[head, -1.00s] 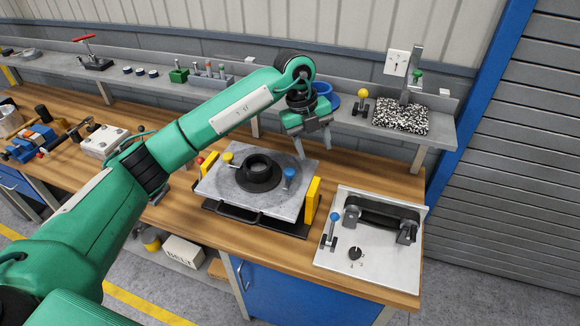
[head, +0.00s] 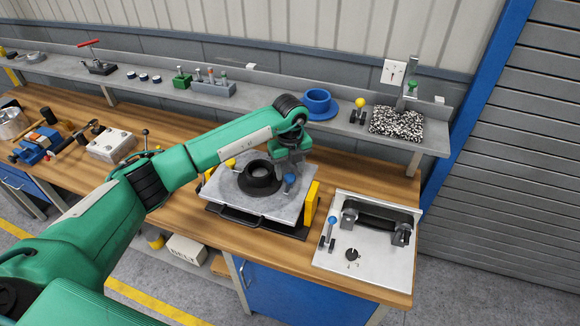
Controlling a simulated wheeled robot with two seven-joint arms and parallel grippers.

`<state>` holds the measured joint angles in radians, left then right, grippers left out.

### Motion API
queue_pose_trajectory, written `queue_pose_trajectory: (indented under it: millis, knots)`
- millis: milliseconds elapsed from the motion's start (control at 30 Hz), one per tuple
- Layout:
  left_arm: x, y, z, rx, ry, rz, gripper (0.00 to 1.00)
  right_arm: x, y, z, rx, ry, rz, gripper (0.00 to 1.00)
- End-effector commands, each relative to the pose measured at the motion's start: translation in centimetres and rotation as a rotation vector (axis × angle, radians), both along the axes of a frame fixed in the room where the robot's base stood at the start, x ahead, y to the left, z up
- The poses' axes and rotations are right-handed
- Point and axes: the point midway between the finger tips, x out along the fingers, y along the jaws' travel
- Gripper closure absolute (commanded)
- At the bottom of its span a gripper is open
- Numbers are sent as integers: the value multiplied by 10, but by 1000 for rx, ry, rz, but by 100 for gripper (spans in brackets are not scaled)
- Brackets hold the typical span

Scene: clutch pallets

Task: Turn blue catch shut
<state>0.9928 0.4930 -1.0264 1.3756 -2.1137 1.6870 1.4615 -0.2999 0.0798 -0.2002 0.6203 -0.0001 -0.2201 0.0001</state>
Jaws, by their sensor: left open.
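The blue catch (head: 289,179) is a blue-knobbed piece at the right side of a grey pallet plate (head: 222,196). A black ring-shaped clutch part (head: 259,184) sits in the middle of the plate. A yellow catch (head: 231,163) is at the plate's left side. My left gripper (head: 287,181) is open, pointing down right at the blue catch, and partly hides it. I cannot tell whether the fingers touch it. My right gripper is not in view.
Yellow blocks (head: 311,204) flank the pallet. A panel (head: 340,267) with another blue-knobbed lever (head: 331,221) and a black roller stands to the right. A shelf behind holds a blue flanged cup (head: 318,101) and other parts. Tools lie on the bench at left.

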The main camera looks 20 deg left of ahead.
Motion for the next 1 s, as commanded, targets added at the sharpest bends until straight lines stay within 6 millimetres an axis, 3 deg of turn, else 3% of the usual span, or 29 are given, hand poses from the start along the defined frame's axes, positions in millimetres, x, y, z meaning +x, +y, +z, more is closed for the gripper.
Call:
queue_pose_trajectory:
  millis: [200, 500, 733, 1000]
  knots:
    - [0, 0, -17, 1, 1, 0, 48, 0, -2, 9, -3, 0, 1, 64]
    - [0, 0, -20, -1, -1, 0, 48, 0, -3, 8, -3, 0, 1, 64]
    - [0, 0, -19, -1, -1, 0, 92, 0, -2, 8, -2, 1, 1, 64]
    - [0, 0, -21, 0, -1, -21, 92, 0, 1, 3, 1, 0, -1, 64]
